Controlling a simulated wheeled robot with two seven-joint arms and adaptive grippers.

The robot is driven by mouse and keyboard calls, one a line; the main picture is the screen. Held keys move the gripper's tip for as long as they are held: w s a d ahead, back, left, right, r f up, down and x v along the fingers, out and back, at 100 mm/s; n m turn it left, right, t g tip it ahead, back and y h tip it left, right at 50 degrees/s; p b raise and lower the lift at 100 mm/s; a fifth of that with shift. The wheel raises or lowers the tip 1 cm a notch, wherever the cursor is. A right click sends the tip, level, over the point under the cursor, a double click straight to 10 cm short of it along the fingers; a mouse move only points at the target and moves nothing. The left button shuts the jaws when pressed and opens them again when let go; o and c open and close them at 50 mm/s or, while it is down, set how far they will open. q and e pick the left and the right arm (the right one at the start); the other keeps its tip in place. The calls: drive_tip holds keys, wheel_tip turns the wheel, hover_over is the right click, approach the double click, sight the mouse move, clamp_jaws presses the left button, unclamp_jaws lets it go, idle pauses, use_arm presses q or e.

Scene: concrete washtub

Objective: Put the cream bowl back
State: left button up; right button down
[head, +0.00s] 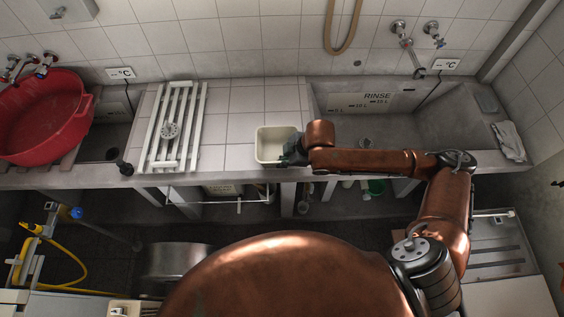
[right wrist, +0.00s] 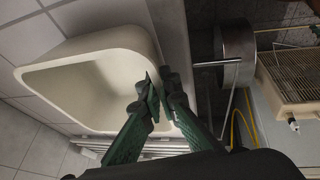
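The cream bowl (head: 268,147), a squared, deep tub, is at the front edge of the tiled counter, left of the rinse basin. It looks empty and upright. In the right wrist view the cream bowl (right wrist: 90,88) fills the left half. My right gripper (head: 290,150) is at the bowl's right side. In the right wrist view its green fingers (right wrist: 160,88) straddle the bowl's wall, one inside and one outside, closed on it. I cannot tell whether the bowl touches the counter. My left gripper is not in view.
A white slatted rack (head: 176,125) with a round dial lies on the counter to the left. A red tub (head: 42,120) stands farther left. The rinse basin (head: 410,125) is to the right, with a grey cloth (head: 509,141) on its edge. Tiles between rack and bowl are clear.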

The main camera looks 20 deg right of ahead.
drive_tip(key=c, duration=2.2)
unclamp_jaws()
drive_tip(key=shift+f, duration=0.1)
drive_tip(key=shift+o, duration=0.2)
drive_tip(key=p+v, duration=0.3)
drive_tip(key=v, duration=0.9)
drive_tip(key=shift+a, duration=0.1)
